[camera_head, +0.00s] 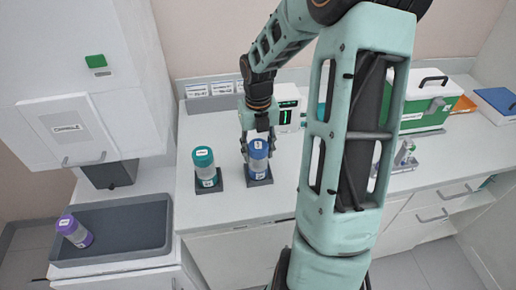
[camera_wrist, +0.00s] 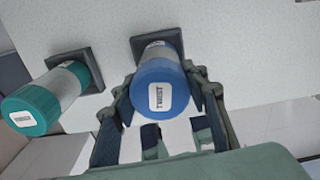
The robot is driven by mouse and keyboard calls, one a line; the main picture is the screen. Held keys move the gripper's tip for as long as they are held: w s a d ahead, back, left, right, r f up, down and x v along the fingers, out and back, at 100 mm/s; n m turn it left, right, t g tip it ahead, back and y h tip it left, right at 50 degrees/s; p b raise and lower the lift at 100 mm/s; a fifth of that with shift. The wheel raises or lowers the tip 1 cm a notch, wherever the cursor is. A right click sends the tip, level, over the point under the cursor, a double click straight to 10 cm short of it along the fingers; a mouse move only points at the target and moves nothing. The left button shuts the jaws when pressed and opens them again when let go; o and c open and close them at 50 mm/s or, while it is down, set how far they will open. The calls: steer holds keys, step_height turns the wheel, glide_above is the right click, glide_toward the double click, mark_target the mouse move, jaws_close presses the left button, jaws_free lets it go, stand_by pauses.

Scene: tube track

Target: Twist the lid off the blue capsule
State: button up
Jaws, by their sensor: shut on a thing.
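The blue capsule (camera_head: 257,163) stands upright in a dark square holder on the white counter. Its blue lid (camera_head: 258,146) is on top; in the wrist view the lid (camera_wrist: 160,90) shows a white label reading "TWIST". My gripper (camera_head: 259,143) reaches it from behind in the head view. In the wrist view my gripper (camera_wrist: 168,97) has a finger on each side of the lid and is shut on it. The lid sits on the capsule body, with no gap that I can see. The lower body is partly hidden by the lid in the wrist view.
A teal-lidded capsule (camera_head: 206,167) stands in its own holder (camera_head: 209,187) close to the left. A purple-lidded capsule (camera_head: 74,231) lies in a grey tray (camera_head: 110,254) at the far left. A green and white case (camera_head: 430,98) stands right of my arm.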

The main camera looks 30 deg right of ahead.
steer(key=shift+s, duration=0.1)
steer(key=o, duration=1.5)
steer(key=m, duration=0.6)
steer(key=m+b, duration=0.1)
steer(key=m, duration=0.9)
steer(key=shift+b, duration=0.4)
steer(key=m, duration=0.5)
steer(key=shift+m+b, duration=0.35)
steer(key=shift+m, duration=0.05)
